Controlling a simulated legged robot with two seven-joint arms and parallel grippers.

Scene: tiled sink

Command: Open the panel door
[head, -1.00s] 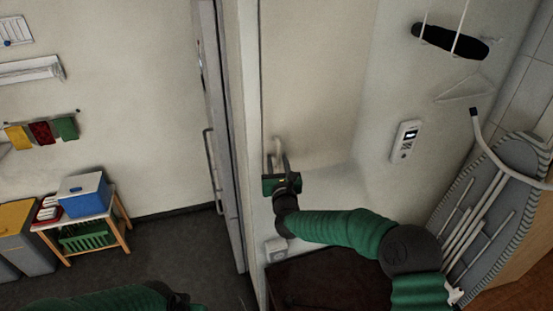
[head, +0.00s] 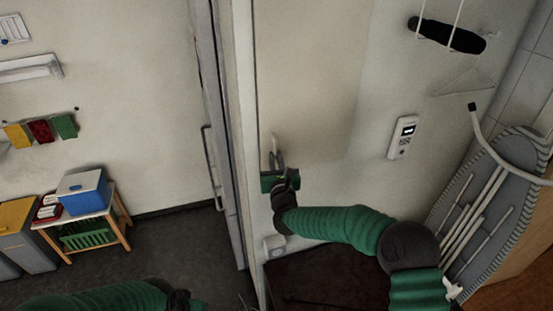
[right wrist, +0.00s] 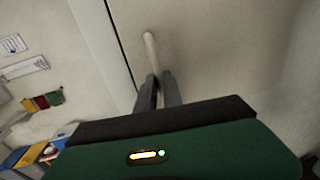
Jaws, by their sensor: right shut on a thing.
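The panel door (head: 312,75) is a flat pale panel in the wall, right of the upright frame in the head view. Its slim light handle (head: 275,144) is near its left edge; it also shows in the right wrist view (right wrist: 150,48). My right gripper (head: 278,160) is shut on the handle, its dark fingers on either side of the lower part in the right wrist view (right wrist: 161,88). I cannot tell any gap at the panel's edge. My left gripper (head: 182,299) is low in the head view, dark and partly cut off; its fingers are unclear.
A grey door with a long handle (head: 211,165) stands left of the frame. A wall control box (head: 403,137), a hanging black object (head: 447,35) and an ironing board (head: 482,205) are to the right. A small table (head: 118,220) with a blue box (head: 83,190) is at the left.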

